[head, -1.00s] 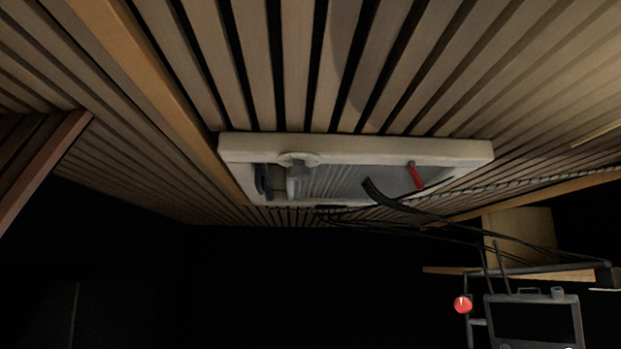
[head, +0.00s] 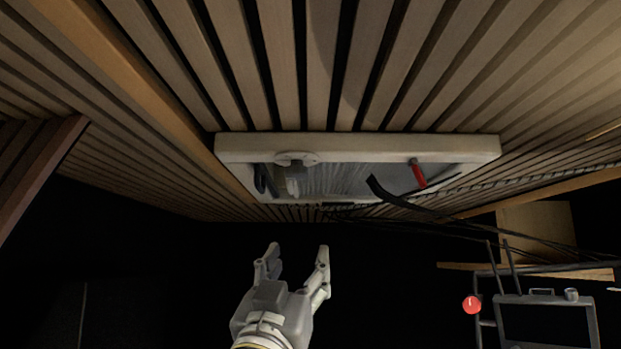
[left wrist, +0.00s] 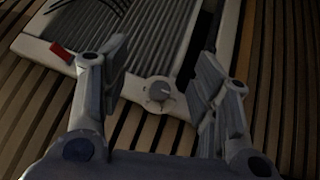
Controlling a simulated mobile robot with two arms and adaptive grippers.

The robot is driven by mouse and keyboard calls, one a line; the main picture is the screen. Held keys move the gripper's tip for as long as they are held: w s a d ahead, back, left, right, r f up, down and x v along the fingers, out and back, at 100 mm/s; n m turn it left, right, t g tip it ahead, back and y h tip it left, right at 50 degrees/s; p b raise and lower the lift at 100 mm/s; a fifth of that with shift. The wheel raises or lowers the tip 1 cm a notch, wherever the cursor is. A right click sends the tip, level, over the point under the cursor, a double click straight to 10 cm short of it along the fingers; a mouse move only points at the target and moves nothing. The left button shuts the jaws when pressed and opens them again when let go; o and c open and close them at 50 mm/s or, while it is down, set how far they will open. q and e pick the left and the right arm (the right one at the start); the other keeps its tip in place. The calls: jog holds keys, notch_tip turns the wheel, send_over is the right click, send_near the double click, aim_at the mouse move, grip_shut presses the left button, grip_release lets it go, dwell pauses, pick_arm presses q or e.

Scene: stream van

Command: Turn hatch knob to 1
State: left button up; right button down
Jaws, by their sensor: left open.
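The ceiling hatch (head: 350,146) is a pale frame around a grey ribbed panel, set in the slatted ceiling. Its round pale knob (head: 297,159) is on the frame's near side, left of centre. The knob also shows in the left wrist view (left wrist: 159,92), between and beyond my fingers; I cannot read any marking on it. My left gripper (head: 296,250) is open and empty, pointing up, below the hatch and apart from the knob. It also shows in the left wrist view (left wrist: 165,75) with its fingers spread. My right gripper is not in view.
A red handle (head: 417,174) is on the hatch's right part, and dark cables (head: 400,200) hang close to it. A wooden beam (head: 150,90) runs along the ceiling at left. A rack with a dark-screened device (head: 545,322) stands at lower right. The space below the hatch looks clear.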

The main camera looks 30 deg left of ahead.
pick_arm(q)
jog(key=n+t+y, duration=0.1)
jog(key=t+y, duration=0.1)
send_near(295, 177)
jog(key=s+f, duration=0.1)
jog(key=p+x, duration=0.6)
jog(key=x, duration=0.3)
jog(key=shift+w+d+r+p, duration=0.1)
jog(key=shift+d+r+p, duration=0.05)
jog(key=shift+r+p, duration=0.15)
jog(key=shift+w+r, duration=0.25)
jog(key=shift+w, duration=0.25)
